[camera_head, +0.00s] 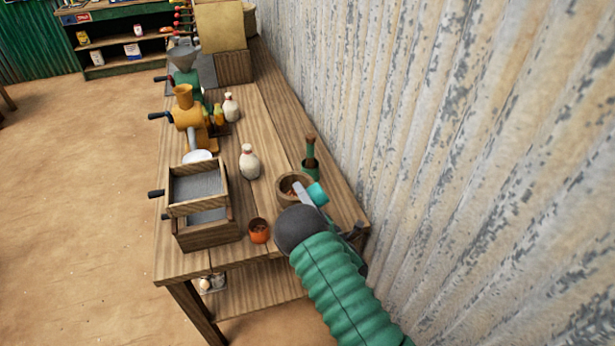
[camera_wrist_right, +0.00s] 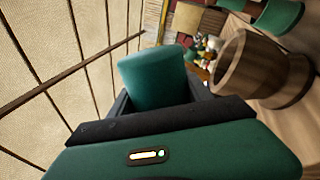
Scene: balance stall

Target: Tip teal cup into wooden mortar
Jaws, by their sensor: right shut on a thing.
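The teal cup (camera_head: 318,193) is held by my right gripper (camera_head: 305,194), just right of the wooden mortar's rim. In the right wrist view the cup (camera_wrist_right: 155,78) stands out between the dark fingers (camera_wrist_right: 155,105). It looks tilted in the head view; its mouth and contents cannot be made out. The wooden mortar (camera_head: 282,190) stands on the bench, with some brownish stuff showing inside. It also shows in the right wrist view (camera_wrist_right: 262,70), right of the cup and apart from it in that picture. My left gripper is not in view.
A green mortar with a pestle (camera_head: 311,160) stands just behind. An orange cup (camera_head: 258,231), a wooden sieve box (camera_head: 205,232) and a pale bottle (camera_head: 249,162) stand to the left. Grinders (camera_head: 188,118) are farther back. The corrugated wall (camera_head: 450,130) bounds the right side.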

